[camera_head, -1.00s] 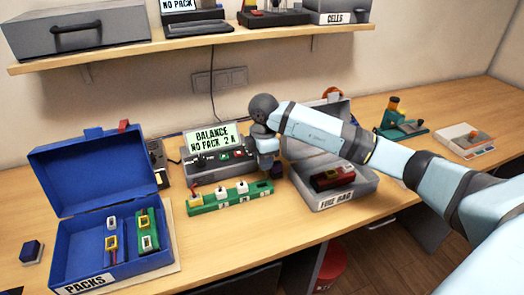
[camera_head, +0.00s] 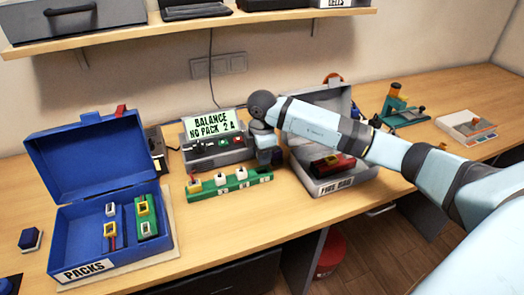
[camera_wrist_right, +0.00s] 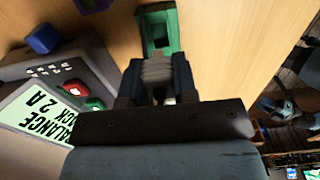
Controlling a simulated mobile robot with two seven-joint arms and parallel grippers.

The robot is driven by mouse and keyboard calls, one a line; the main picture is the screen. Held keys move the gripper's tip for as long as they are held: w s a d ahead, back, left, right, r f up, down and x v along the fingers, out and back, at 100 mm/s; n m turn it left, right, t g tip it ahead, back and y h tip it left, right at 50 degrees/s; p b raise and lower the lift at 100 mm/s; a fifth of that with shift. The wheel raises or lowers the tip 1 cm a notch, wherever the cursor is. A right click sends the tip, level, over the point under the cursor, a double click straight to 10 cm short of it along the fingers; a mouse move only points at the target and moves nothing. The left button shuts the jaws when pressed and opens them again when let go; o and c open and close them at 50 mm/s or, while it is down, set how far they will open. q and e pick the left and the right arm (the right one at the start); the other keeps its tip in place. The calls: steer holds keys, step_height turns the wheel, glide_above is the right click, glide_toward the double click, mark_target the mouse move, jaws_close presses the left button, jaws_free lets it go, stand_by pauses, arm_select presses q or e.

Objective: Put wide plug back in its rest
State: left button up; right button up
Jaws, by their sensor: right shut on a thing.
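My right gripper (camera_head: 265,158) is over the right end of the long green rest strip (camera_head: 230,186), in front of the balance unit. In the right wrist view the gripper (camera_wrist_right: 158,88) is shut on a pale grey, ribbed plug (camera_wrist_right: 157,72), taken as the wide plug. The plug lies in line with a slot in the green rest (camera_wrist_right: 158,30), which shows just past it. Whether the plug touches the rest or sits in it cannot be told. In the head view the gripper hides the plug. My left gripper is not in view.
The balance unit (camera_head: 215,148) reads "NO PACK 2 A". The grey fuse bar case (camera_head: 335,185) stands close on the right. The blue packs box (camera_head: 70,225) is at left. A small dark blue block (camera_wrist_right: 43,38) is beside the unit. Bare table lies in front of the strip.

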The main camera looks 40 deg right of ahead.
steer(key=shift+f+b, duration=0.5)
steer(key=shift+f, duration=0.85)
steer(key=shift+p, duration=0.35)
stand_by(0.5)
steer(key=shift+f, duration=0.2)
stand_by(0.5)
steer(key=shift+f+b, duration=0.5)
steer(key=shift+f, duration=0.45)
steer(key=o, duration=1)
